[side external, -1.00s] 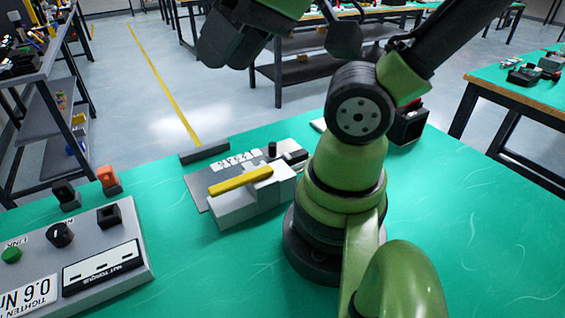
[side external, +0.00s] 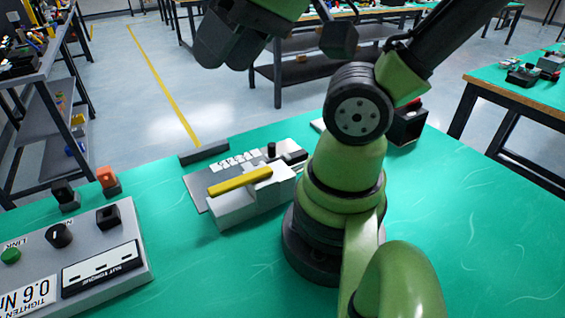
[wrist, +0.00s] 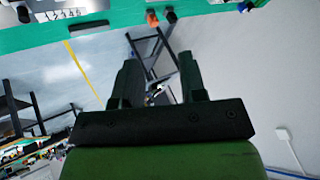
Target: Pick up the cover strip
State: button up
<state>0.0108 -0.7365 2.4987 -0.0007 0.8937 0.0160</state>
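A long yellow strip (side external: 240,180), which looks like the cover strip, lies across the top of a pale grey block (side external: 237,211) on the green bench. A separate dark grey bar (side external: 204,152) lies behind it by the bench's far edge. My gripper (wrist: 158,73) is open in the wrist view, with a wide empty gap between its two dark fingers. In the side view my arm's end is high above the bench, partly cut off by the top edge, and well clear of the strip. The strip does not show clearly in the wrist view.
A flat grey plate with white pieces (side external: 233,161) lies beside the block. A control box (side external: 95,281) with knobs stands front left. Black and orange switches (side external: 107,178) stand behind it. A dark bin (side external: 408,126) is right of my arm. The front middle of the bench is clear.

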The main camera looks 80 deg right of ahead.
jog(key=w+d+f+m+g+h, duration=0.2)
jog(key=w+d+f+m, duration=0.2)
jog(key=d+m, duration=0.2)
jog(key=m+g, duration=0.5)
jog(key=m, duration=1.2)
send_over(289, 156)
jog(key=f, duration=1.9)
jog(key=shift+w+a+f, duration=0.25)
jog(key=shift+w+a, duration=0.05)
jog(key=shift+w, duration=0.05)
jog(key=shift+s+d+f, duration=0.15)
jog(key=shift+s+f, duration=0.05)
jog(key=shift+f, duration=1.3)
jog(key=shift+s+d+f, duration=0.1)
jog(key=shift+s+f, duration=0.05)
jog(key=shift+f, duration=1.3)
jog(key=shift+c, duration=0.2)
grip_shut()
